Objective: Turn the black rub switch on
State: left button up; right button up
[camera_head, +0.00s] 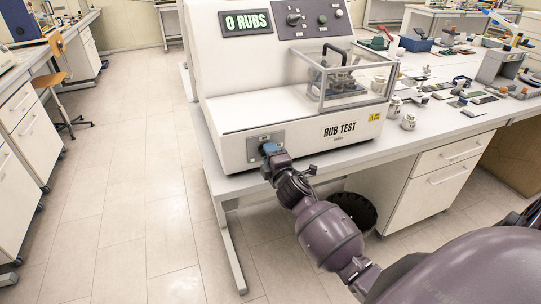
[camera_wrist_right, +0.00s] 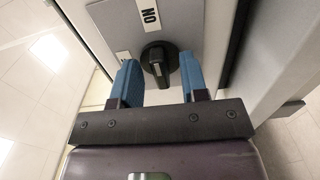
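The black rub switch (camera_wrist_right: 158,65) is a rotary knob on a small grey panel (camera_head: 256,139), low on the front of the white rub test machine (camera_head: 300,133). In the right wrist view, the label "ON" (camera_wrist_right: 149,14) appears upside down above the knob. My right gripper (camera_wrist_right: 158,75) has its blue fingers on either side of the knob, with visible gaps. In the head view my right gripper (camera_head: 270,151) is at the panel and hides the knob. My left gripper is not in view.
The machine's display (camera_head: 248,22) reads "0 RUBS". A clear guarded box (camera_head: 345,78) stands on the machine. The table (camera_head: 455,122) holds several small jars and samples to the right. Open floor (camera_head: 130,170) lies to the left.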

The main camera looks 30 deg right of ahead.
jog(key=shift+s, duration=0.1)
jog(key=v, duration=1)
jog(key=shift+s, duration=0.3)
dwell(0.3)
